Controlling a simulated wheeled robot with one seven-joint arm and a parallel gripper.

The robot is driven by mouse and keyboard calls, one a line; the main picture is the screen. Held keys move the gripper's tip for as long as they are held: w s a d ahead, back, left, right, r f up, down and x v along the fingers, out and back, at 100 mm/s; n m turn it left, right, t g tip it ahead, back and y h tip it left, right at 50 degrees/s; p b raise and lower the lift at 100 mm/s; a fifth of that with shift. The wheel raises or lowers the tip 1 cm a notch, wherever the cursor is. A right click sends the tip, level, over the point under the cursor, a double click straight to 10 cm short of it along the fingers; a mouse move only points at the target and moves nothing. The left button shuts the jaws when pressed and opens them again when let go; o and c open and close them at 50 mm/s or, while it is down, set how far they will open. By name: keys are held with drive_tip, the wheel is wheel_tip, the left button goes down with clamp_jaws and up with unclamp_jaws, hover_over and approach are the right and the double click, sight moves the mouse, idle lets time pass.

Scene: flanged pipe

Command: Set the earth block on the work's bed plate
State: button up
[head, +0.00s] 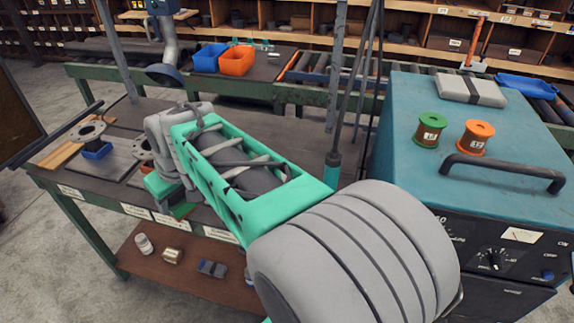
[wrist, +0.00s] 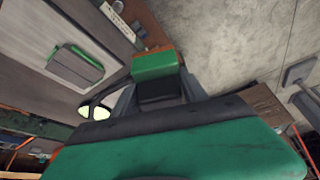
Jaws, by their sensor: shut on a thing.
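My gripper (wrist: 156,92) is shut on a small block (wrist: 154,65), green with a dark near part, which I take to be the earth block. An orange-brown strip shows along its edge. In the head view my gripper (head: 168,192) is over the bench's front edge, and the dark green block (head: 182,210) shows low at its fingers, partly hidden. A grey plate (head: 102,156) lies on the bench to the left, with a flanged piece on a blue support. My arm hides part of the bench. I cannot tell whether the block touches anything.
A teal machine (head: 400,110) with green and orange spools stands at right. Blue (head: 209,57) and orange (head: 237,61) bins stand behind. Small items lie on the lower shelf (head: 190,262).

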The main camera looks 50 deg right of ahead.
drive_tip(key=s+d+f+n+y, duration=0.1)
drive_tip(key=s+d+f+n, duration=0.15)
drive_tip(key=d, duration=1.25)
drive_tip(key=s+d+f+n+y, duration=0.15)
drive_tip(key=d+f, duration=0.25)
drive_tip(key=d, duration=1.1)
drive_tip(key=shift+h, duration=0.45)
drive_tip(key=f+b, duration=0.1)
drive_tip(key=f, duration=0.1)
drive_tip(key=f+b, duration=0.4)
drive_tip(key=shift+s+a+f, duration=0.1)
drive_tip(key=shift+s+f, duration=0.1)
drive_tip(key=shift+s, duration=0.15)
drive_tip(key=shift+s+g, duration=0.15)
drive_tip(key=shift+g, duration=0.15)
drive_tip(key=shift+f+b, duration=0.55)
drive_tip(key=shift+b, duration=0.2)
